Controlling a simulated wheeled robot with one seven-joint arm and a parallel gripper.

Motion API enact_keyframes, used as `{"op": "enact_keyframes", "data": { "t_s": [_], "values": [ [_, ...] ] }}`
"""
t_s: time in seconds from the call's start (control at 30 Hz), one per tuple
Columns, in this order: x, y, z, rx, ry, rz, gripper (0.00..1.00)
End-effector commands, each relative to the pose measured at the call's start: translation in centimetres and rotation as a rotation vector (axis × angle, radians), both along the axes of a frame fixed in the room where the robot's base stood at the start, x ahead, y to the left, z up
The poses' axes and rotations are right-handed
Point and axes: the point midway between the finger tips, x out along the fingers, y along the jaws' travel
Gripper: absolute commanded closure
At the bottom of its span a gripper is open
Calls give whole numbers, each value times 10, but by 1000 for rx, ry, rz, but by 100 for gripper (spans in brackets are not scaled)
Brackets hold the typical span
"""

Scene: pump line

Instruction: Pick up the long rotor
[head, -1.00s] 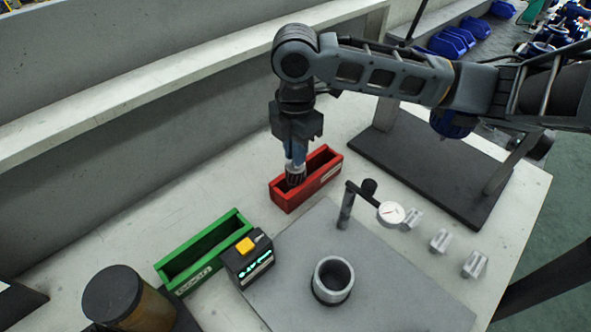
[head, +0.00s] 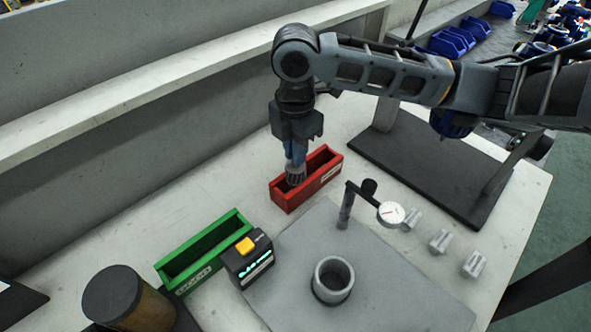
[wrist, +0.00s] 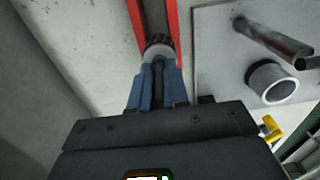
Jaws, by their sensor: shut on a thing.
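My gripper (head: 295,163) points down over the left end of the red bin (head: 331,174). Its blue fingers are shut on a rotor (head: 295,178), a grey cylinder with a dark ribbed lower part. In the wrist view the rotor (wrist: 158,47) sits between the blue fingertips (wrist: 157,75), with the red bin wall (wrist: 172,22) beside it. Its lower end is at or just inside the bin's opening; I cannot tell whether it touches the floor. I cannot judge its full length.
A green bin (head: 205,251) and a black box with a yellow button (head: 246,246) stand to the left. A dial gauge on a post (head: 391,212) and a grey ring (head: 333,279) stand on the grey plate (head: 400,290). Several small metal blocks (head: 440,240) lie at right.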

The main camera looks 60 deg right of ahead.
Motion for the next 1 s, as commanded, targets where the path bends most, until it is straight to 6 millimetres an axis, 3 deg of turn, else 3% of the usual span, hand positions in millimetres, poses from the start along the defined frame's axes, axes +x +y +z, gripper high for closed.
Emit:
{"op": "enact_keyframes", "data": {
  "t_s": [0.53, 0.8, 1.0],
  "values": [
    [1, 0, 8, -2, -2, 0, 100],
    [0, -2, 43, -3, -4, 0, 100],
    [-27, -33, 64, -3, -3, -4, 100]
  ]
}}
